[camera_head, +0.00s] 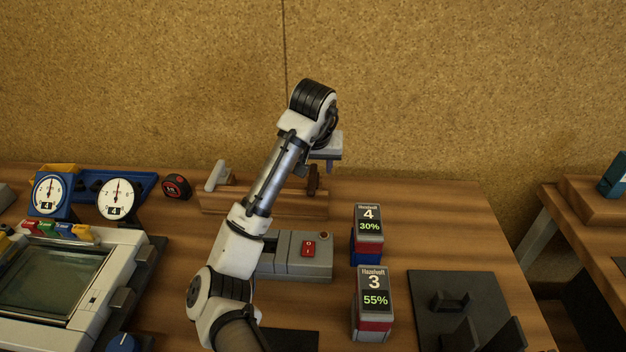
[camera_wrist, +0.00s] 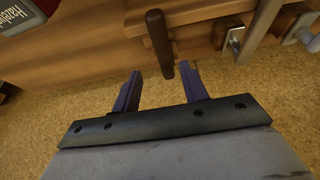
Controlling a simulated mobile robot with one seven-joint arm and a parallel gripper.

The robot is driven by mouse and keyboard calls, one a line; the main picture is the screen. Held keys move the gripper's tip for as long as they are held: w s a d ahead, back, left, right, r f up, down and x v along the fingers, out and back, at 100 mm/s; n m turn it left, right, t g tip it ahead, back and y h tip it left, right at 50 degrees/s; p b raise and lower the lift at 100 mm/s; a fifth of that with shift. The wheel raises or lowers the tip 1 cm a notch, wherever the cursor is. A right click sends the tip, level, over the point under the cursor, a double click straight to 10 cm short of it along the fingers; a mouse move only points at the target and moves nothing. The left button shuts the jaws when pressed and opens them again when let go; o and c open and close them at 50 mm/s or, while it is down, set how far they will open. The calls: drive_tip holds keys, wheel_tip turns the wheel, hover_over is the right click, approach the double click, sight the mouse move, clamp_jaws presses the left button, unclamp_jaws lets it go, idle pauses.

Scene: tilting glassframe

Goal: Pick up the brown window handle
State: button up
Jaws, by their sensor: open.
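The brown window handle (camera_head: 313,180) stands upright at the right end of the wooden rack on the table. In the wrist view the brown handle (camera_wrist: 160,42) is a long dark bar. My gripper (camera_wrist: 160,68) is open, with one finger on each side of the handle's near end in that picture. I see no finger touching it, and cannot tell how deep it lies between them. In the head view my gripper (camera_head: 327,164) is just above and right of the handle, and my arm hides part of the rack.
The wooden rack (camera_head: 208,202) also holds a light grey handle (camera_head: 217,175) at its left end. A grey box with a red switch (camera_head: 308,247) stands in front. Two Hazelsoft boxes (camera_head: 369,222) (camera_head: 373,290) are to the right. The table's back right is clear.

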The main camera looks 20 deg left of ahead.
sight(313, 174)
drive_tip(key=shift+w+a+f+p, duration=0.2)
drive_tip(key=shift+f+p, duration=0.1)
drive_tip(key=shift+f, duration=0.15)
drive_tip(key=x, duration=0.1)
drive_tip(key=p+x, duration=0.1)
drive_tip(key=x, duration=0.1)
drive_tip(key=shift+a+f, duration=0.25)
drive_tip(key=shift+a, duration=0.05)
drive_tip(key=shift+w+f, duration=0.15)
drive_tip(key=shift+f, duration=0.35)
clamp_jaws()
